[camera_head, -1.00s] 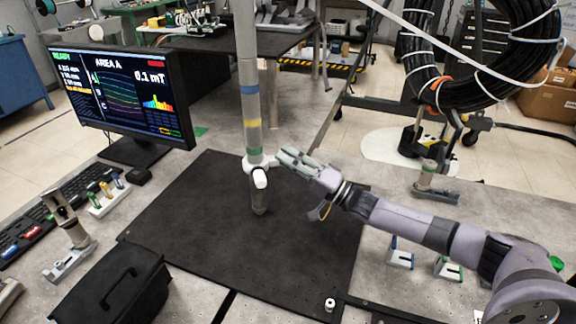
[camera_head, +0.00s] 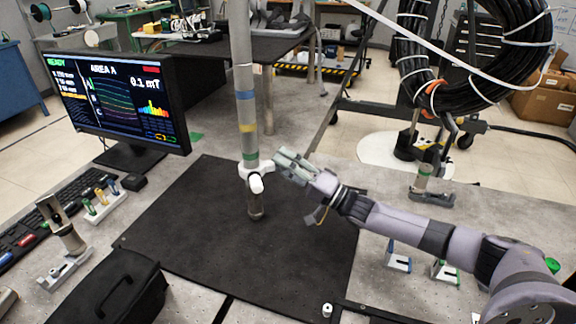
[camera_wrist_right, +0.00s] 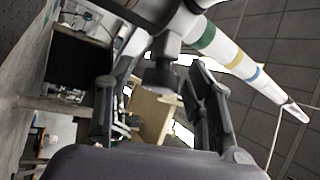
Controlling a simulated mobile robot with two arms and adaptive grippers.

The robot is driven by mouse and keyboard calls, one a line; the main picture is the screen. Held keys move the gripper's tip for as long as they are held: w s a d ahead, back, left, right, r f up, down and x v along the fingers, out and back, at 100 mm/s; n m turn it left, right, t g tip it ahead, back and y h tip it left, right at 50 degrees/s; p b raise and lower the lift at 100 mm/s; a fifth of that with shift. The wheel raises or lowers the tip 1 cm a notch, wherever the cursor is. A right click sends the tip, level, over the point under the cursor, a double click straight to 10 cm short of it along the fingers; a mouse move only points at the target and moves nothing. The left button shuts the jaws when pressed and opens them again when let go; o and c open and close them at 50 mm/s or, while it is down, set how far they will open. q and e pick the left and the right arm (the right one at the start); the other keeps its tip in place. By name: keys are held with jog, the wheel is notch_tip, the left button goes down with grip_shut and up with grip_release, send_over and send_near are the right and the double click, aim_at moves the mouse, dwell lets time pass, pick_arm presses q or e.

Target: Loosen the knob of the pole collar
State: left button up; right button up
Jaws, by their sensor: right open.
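The upright grey pole (camera_head: 247,104) carries blue, yellow and green bands. The white pole collar (camera_head: 247,172) is around it just below the green band, with a white rounded stub (camera_head: 257,186) towards me. My right gripper (camera_head: 281,160) is at the collar's right side, its fingers pointing left at it. In the right wrist view the collar (camera_wrist_right: 178,18) is at the top. A dark knob (camera_wrist_right: 160,76) projects from it into the space between the two open fingers (camera_wrist_right: 150,92). I cannot tell whether either finger touches the knob. My left gripper is out of view.
A black mat (camera_head: 190,225) lies under the pole. A monitor (camera_head: 118,100) and keyboard (camera_head: 40,212) are at left, a black case (camera_head: 112,290) at front left. Small stands (camera_head: 398,256) sit right, below my arm. A cable coil (camera_head: 425,75) hangs behind at right.

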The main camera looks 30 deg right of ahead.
jog(key=shift+s+d+f, duration=0.15)
jog(key=shift+s, duration=0.05)
jog(key=s+d, duration=0.7)
jog(key=s, duration=0.3)
jog(key=shift+s+d, duration=0.15)
jog(key=shift+f, duration=0.1)
